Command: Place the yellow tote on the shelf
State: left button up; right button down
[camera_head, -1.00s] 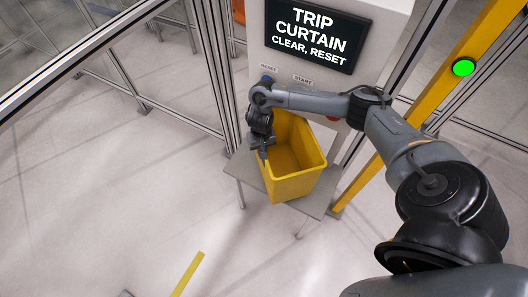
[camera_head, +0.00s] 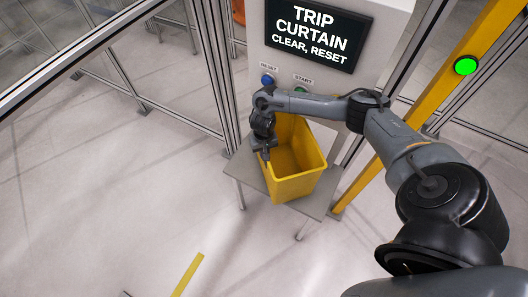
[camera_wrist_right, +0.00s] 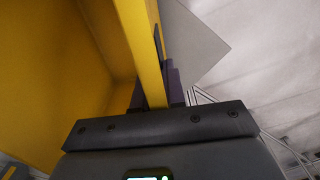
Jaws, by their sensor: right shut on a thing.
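The yellow tote (camera_head: 293,186) is upright and open at the top, over the small grey shelf (camera_head: 317,207) in front of the panel. It appears to rest on the shelf, though its underside is hidden. My right gripper (camera_head: 265,156) is shut on the tote's left wall. In the right wrist view the tote's rim (camera_wrist_right: 148,60) runs between the fingers of my right gripper (camera_wrist_right: 158,88), with the inside of the tote at the left and a corner of the shelf (camera_wrist_right: 195,45) beyond. The tote looks empty. My left gripper is not in view.
A panel stands behind the shelf with a sign (camera_head: 318,32) reading "TRIP CURTAIN CLEAR, RESET", a blue reset button (camera_head: 267,80) and a green start button (camera_head: 301,90). A yellow post (camera_head: 440,95) with a green light (camera_head: 465,66) stands at the right.

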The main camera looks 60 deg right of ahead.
jog(key=c, duration=1.2)
grip_release()
jog(key=shift+f, duration=0.1)
jog(key=shift+c, duration=0.2)
